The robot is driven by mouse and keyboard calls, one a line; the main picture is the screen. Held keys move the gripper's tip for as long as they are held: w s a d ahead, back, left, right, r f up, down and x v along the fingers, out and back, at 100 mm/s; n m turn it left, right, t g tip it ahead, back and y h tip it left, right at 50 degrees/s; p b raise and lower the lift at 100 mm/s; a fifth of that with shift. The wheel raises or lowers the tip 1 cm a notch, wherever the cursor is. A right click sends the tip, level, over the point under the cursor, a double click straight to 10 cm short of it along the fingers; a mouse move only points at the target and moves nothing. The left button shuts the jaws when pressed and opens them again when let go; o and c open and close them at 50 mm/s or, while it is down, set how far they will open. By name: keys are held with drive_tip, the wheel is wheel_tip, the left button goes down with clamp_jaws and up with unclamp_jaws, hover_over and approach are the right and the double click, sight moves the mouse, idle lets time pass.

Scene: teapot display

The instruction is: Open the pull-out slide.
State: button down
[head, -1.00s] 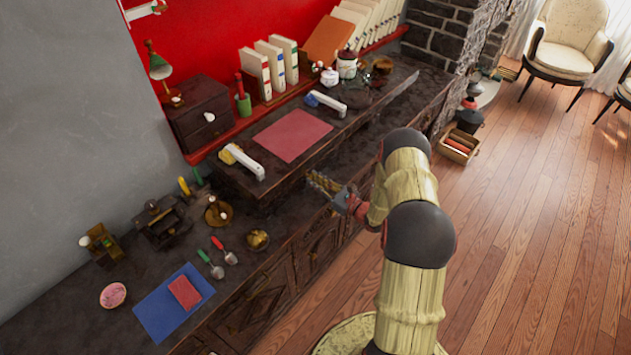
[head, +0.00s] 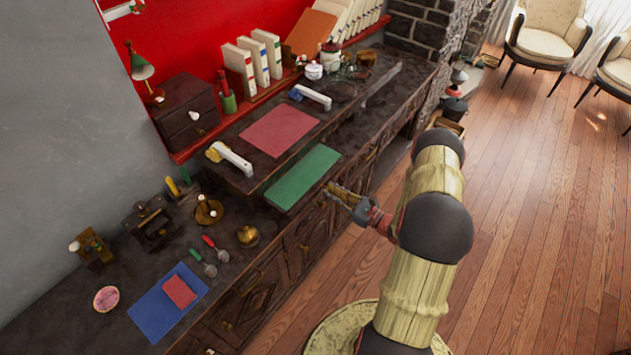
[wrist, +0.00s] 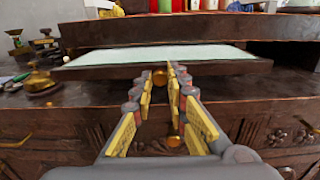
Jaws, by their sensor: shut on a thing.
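The pull-out slide (head: 302,177) is a dark board with a green top, standing out from under the raised shelf of the dark wooden desk. In the wrist view the slide (wrist: 90,73) shows its front edge and pale green top. A small brass knob (wrist: 160,78) sits at the middle of that front edge. My gripper (head: 336,188) is at the slide's front edge. In the wrist view my gripper (wrist: 161,76) has its yellow-padded fingers shut on the brass knob, one on each side. In the head view the knob is too small to make out.
A red mat (head: 279,131) and two white-handled objects, one with a yellow end (head: 230,156) and one blue (head: 312,97), lie on the raised shelf. A blue mat (head: 166,302) lies on the lower top at left.

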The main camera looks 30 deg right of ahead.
drive_tip(key=v, duration=0.8)
drive_tip(key=shift+s, duration=0.25)
drive_tip(key=shift+d, duration=0.15)
drive_tip(key=c, duration=2)
unclamp_jaws()
drive_tip(key=shift+s+d, duration=0.1)
drive_tip(key=shift+s, duration=0.05)
drive_tip(key=shift+o, duration=1.4)
drive_tip(key=v, duration=1.1)
drive_tip(key=shift+s, duration=0.45)
drive_tip(key=shift+r, duration=0.1)
